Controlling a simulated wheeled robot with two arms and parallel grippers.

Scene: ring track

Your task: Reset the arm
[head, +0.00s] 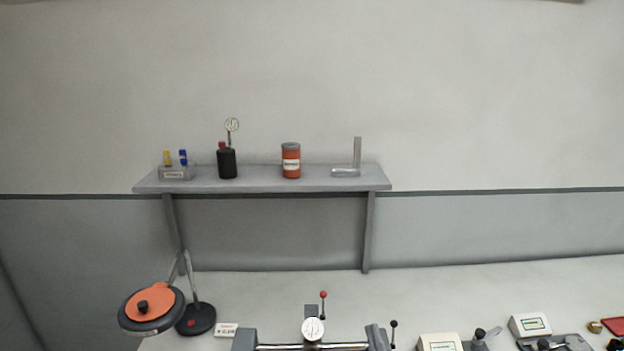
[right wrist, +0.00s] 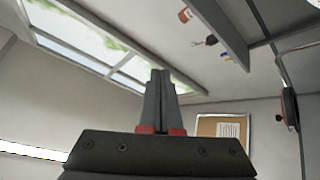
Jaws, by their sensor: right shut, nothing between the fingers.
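My right gripper (right wrist: 160,76) shows in the right wrist view at the lower middle. Its two dark fingers with red bases are together, with nothing between them. The fingers point up into the room, clear of any object. In the head view I cannot make out either gripper. My left gripper is in neither view.
A grey wall shelf (head: 340,184) bears a red jar (head: 291,163), a black bottle (head: 227,163) and small items. On the white bench (head: 450,287) stand a magnifier lamp (head: 160,325), a gauge fixture (head: 313,329) and instruments. A corkboard (right wrist: 205,128) hangs in the wrist view.

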